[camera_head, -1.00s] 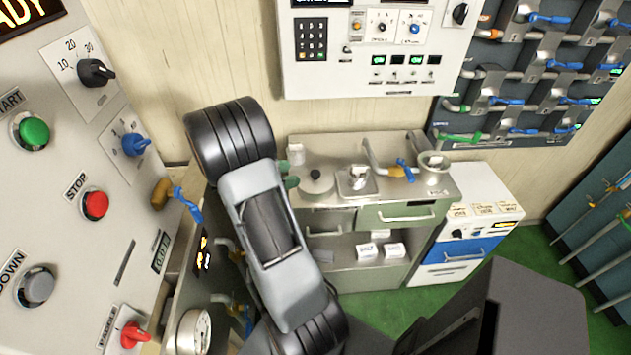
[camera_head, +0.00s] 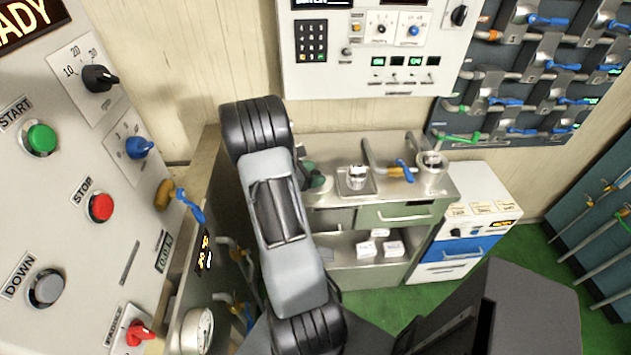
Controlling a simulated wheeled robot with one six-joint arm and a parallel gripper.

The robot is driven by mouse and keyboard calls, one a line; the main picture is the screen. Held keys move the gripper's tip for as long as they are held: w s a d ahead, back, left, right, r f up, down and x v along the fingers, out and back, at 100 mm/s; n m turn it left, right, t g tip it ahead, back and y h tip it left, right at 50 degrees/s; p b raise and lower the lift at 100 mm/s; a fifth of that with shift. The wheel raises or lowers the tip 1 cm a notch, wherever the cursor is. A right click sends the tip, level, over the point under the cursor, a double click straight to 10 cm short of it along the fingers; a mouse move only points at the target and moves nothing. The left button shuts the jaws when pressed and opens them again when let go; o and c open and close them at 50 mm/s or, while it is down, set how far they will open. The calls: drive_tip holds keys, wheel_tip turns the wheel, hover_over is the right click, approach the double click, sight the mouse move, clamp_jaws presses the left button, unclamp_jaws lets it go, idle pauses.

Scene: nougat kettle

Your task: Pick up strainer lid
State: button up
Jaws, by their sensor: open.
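A round grey lid with a dark knob, which looks like the strainer lid (camera_head: 325,186), lies on the left part of the metal counter. It is now mostly hidden behind my gripper, with only part of its right edge showing. My gripper (camera_head: 313,177), with dark green fingers, is at the lid, over its knob area. The gripper is open. I cannot tell whether the fingers touch the knob, and the arm hides part of the gripper.
A metal cup on a square plate (camera_head: 356,180) stands close to the right of the lid. A bent pipe with a blue-handled valve (camera_head: 404,171) and a round metal bowl (camera_head: 432,164) are further right. A button panel (camera_head: 70,200) stands close on the left.

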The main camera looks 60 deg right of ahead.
drive_tip(key=c, duration=1.1)
drive_tip(key=shift+r, duration=0.15)
